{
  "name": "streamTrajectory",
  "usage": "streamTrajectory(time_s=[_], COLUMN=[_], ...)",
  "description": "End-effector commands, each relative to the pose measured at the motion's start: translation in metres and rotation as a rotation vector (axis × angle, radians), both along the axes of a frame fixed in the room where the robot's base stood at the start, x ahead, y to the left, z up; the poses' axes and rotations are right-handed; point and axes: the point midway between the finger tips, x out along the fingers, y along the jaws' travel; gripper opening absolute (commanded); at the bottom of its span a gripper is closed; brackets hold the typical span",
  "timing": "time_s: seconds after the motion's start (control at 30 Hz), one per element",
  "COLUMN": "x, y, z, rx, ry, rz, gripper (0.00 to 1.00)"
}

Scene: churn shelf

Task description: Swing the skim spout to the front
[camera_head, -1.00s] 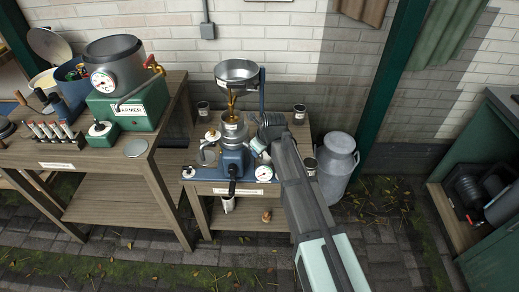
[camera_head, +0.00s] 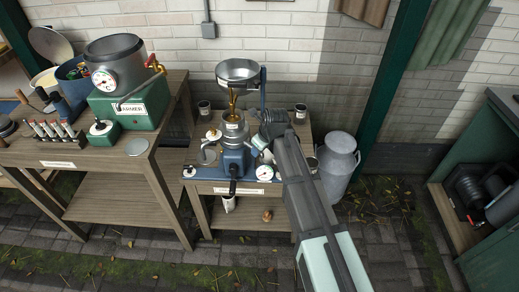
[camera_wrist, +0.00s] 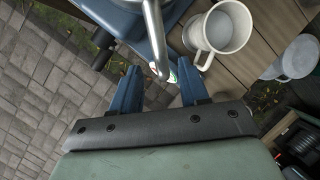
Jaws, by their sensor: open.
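The cream separator (camera_head: 234,160), a blue body with a metal top, stands on the small wooden bench. A metal spout tube (camera_wrist: 154,38) comes down from the top edge in the wrist view. Its lower end lies in the gap between the blue fingertips of my gripper (camera_wrist: 158,77). My gripper is open, with a finger on either side of the tube; I cannot tell whether either touches it. In the head view my arm reaches in from the lower right to the separator's right side and hides part of it. The fingers do not show clearly there.
A white mug (camera_wrist: 222,28) stands close to the right finger. A supply bowl (camera_head: 238,71) sits above the separator, with a brown stream below it. A dial gauge (camera_head: 264,173) is on the bench front. A milk can (camera_head: 338,160) stands right of the bench.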

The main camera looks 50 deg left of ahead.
Motion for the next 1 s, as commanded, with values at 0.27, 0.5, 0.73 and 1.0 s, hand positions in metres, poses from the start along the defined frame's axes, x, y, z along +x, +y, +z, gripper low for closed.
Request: streamTrajectory(time_s=[0.27, 0.5, 0.73, 1.0], x=[-0.004, -0.007, -0.009, -0.009], y=[-0.020, -0.035, -0.044, -0.047], z=[0.045, 0.080, 0.102, 0.109], rx=[0.002, 0.002, 0.001, -0.001], ry=[0.000, 0.000, 0.000, 0.001], rz=[-0.001, -0.001, -0.001, -0.001], gripper=[0.45, 0.45, 0.45, 0.45])
